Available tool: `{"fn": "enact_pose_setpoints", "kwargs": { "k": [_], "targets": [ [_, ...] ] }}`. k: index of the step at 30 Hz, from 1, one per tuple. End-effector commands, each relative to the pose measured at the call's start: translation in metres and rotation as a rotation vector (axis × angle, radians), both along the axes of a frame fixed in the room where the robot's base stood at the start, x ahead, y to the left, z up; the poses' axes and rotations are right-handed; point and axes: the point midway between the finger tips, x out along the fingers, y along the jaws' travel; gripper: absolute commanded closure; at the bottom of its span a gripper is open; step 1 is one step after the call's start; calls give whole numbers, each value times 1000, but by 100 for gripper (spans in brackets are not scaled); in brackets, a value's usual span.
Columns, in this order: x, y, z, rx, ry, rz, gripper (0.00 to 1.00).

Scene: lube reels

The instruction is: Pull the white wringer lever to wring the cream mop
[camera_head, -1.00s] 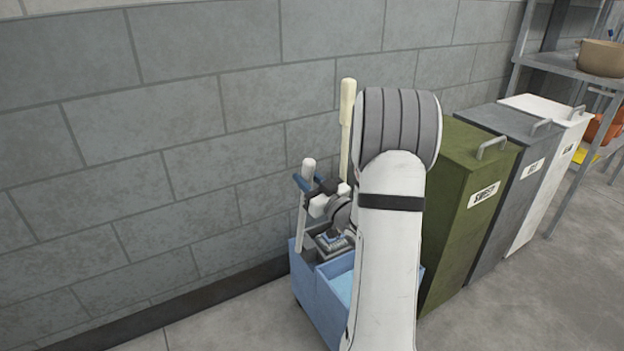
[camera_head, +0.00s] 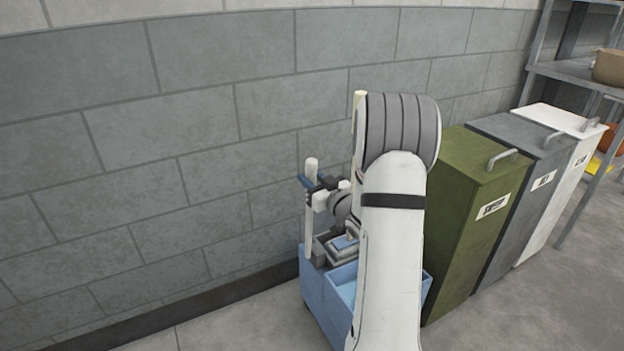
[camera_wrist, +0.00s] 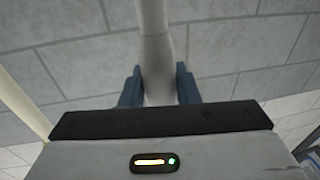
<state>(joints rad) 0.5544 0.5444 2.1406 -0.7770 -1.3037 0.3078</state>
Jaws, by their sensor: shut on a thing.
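The white wringer lever (camera_head: 311,222) rises upright from the left side of the blue mop bucket (camera_head: 313,289). My gripper (camera_head: 308,185) has its blue fingers at the lever's upper part. In the wrist view the lever (camera_wrist: 157,60) runs up between the two fingers of my gripper (camera_wrist: 158,88), which is shut on it. The cream mop handle (camera_head: 359,97) stands behind my arm, which hides most of it. A cream pole also shows at the left of the wrist view (camera_wrist: 20,100). The grey wringer (camera_head: 340,246) sits on the bucket; the mop head is hidden.
Olive (camera_head: 460,225), grey (camera_head: 525,190) and white (camera_head: 565,155) bins stand in a row to the right. A metal shelf (camera_head: 570,72) is beyond them. A block wall (camera_head: 180,150) runs close behind the bucket. The floor at the right front is clear.

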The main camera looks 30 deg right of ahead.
Motion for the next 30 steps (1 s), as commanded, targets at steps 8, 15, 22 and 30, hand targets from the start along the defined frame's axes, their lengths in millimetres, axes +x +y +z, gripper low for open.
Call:
{"fn": "enact_pose_setpoints", "kwargs": {
  "k": [8, 15, 22, 30],
  "targets": [
    [0, 0, 0, 0, -1, 0, 52],
    [0, 0, 0, 0, -1, 0, 46],
    [-17, -4, 0, 1, -1, -3, 46],
    [-61, -13, -3, 1, 0, -3, 46]
  ]
}}
